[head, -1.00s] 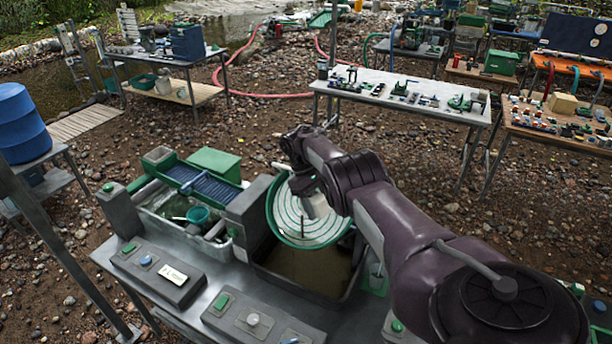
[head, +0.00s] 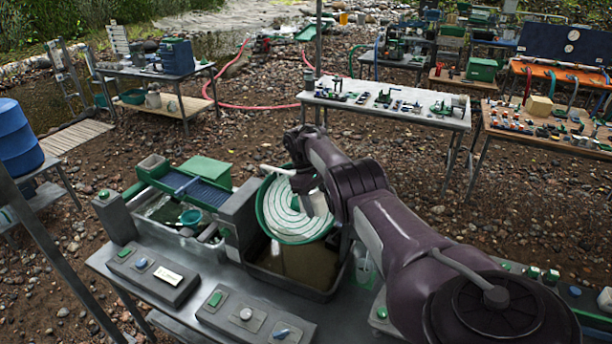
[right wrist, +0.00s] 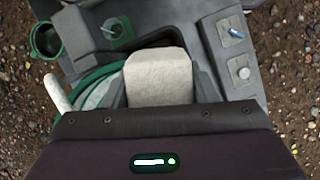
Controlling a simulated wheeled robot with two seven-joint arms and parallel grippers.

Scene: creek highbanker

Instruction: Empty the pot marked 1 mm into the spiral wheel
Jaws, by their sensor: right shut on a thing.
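The spiral wheel (head: 278,218), a pale dish with a green rim and spiral ridges, stands tilted over a tub at the middle of the bench in the head view. Part of its green rim (right wrist: 95,78) shows in the right wrist view. My right gripper (head: 308,190) is in front of the wheel's upper right part, shut on a pale pot (right wrist: 158,72). The pot also shows against the wheel in the head view (head: 317,204). I can read no marking on it, and its mouth and contents are hidden. My left gripper is not in view.
A grey tub (head: 290,283) with brown water is under the wheel. A sluice (head: 195,188) with a blue mat stands left of it. Control boxes with knobs (head: 155,275) line the bench front. A pale pipe (head: 275,170) reaches over the wheel's top.

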